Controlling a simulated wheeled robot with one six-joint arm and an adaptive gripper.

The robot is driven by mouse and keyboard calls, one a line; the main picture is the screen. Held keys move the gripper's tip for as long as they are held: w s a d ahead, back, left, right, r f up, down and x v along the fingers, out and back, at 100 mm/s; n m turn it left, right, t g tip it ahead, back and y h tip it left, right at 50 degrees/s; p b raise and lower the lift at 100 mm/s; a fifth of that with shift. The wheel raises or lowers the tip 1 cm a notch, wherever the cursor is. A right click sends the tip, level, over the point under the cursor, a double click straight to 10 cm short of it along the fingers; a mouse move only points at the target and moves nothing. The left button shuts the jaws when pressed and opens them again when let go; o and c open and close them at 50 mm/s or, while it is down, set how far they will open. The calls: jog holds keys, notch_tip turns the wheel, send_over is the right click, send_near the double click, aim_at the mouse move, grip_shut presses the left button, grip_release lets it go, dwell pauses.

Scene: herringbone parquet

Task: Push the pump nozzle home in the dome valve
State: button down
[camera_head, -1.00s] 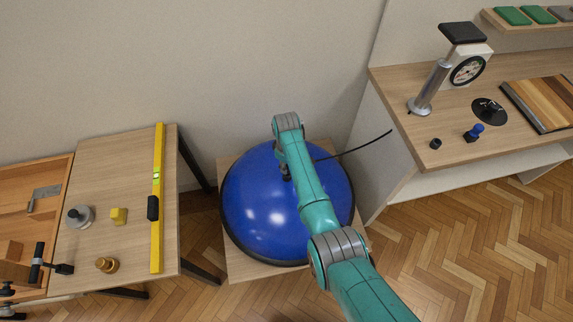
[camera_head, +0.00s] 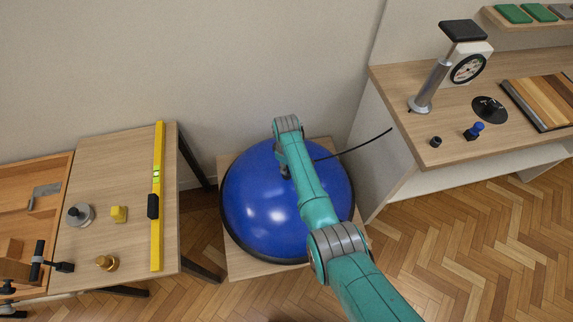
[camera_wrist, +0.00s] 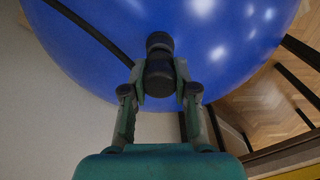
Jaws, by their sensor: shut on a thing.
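The blue dome (camera_head: 270,215) sits on a low wooden platform between the two tables, with a dark rim around its base. My gripper (camera_wrist: 160,85) is over the upper part of the dome and is shut on the black pump nozzle (camera_wrist: 158,70). A black hose (camera_head: 360,147) runs off from there to the right in the head view; it shows in the wrist view (camera_wrist: 85,27) too. The nozzle's far end lies against the blue surface in the wrist view. The valve is hidden beneath it, so I cannot tell how deep the nozzle sits. In the head view my arm covers most of this spot.
The bench at right carries a pump with gauge (camera_head: 468,69) and a blue-knobbed item (camera_head: 474,131). A wall stands behind the dome.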

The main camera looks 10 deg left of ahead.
jog(key=shift+f, duration=0.65)
jog(key=c, duration=0.8)
grip_release()
notch_tip(320, 180, up, 12)
jog(key=shift+f, duration=0.1)
